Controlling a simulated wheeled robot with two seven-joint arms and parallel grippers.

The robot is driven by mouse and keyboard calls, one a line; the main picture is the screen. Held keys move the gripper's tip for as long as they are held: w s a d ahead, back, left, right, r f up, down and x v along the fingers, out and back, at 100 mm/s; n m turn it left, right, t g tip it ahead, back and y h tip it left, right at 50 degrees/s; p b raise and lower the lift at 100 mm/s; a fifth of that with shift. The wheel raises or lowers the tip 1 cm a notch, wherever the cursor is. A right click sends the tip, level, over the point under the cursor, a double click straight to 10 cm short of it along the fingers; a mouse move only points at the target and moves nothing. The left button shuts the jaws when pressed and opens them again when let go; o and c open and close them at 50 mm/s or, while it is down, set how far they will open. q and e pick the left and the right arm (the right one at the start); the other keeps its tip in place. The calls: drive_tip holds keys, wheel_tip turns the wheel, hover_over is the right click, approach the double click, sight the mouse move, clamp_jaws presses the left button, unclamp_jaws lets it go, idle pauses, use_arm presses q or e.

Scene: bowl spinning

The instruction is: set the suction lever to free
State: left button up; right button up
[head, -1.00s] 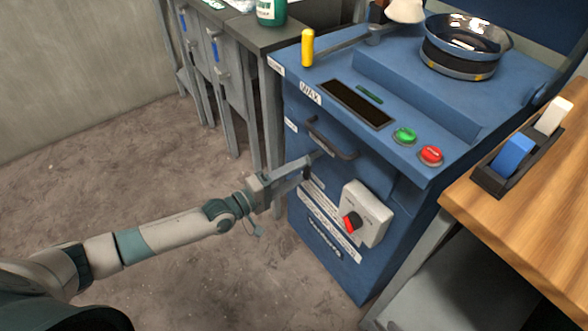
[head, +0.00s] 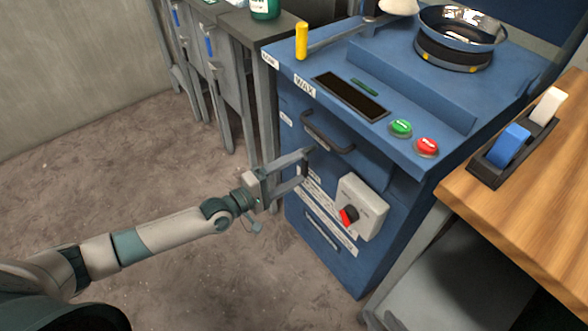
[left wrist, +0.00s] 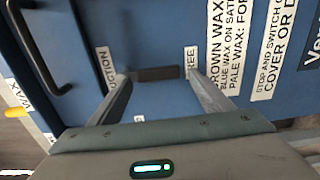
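The suction lever is a short dark bar (left wrist: 155,73) on the blue machine front, lying between the "SUCTION" label (left wrist: 104,68) and the "FREE" label (left wrist: 191,66) in the left wrist view. My left gripper (left wrist: 156,80) is open, with one finger near each label and the lever between the fingertips. I see gaps between the lever and both fingers; contact is not clear. In the head view, my left gripper (head: 303,167) is at the machine front below the drawer handle, partly hiding the lever. My right gripper is not in view.
A dark drawer handle (head: 328,136) sticks out just above the gripper. A white switch box (head: 362,207) with a red knob is to the right. A wooden table (head: 530,200) stands right of the machine. A grey bench (head: 240,30) is behind left. Floor to the left is clear.

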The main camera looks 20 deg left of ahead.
use_arm(q)
drive_tip(key=shift+a, duration=0.1)
use_arm(e)
drive_tip(key=shift+a, duration=0.1)
use_arm(q)
drive_tip(key=v, duration=1.7)
use_arm(e)
drive_tip(key=shift+s+f, duration=0.15)
drive_tip(key=shift+s, duration=0.1)
use_arm(q)
drive_tip(key=shift+s, duration=0.15)
use_arm(e)
drive_tip(key=shift+d, duration=0.25)
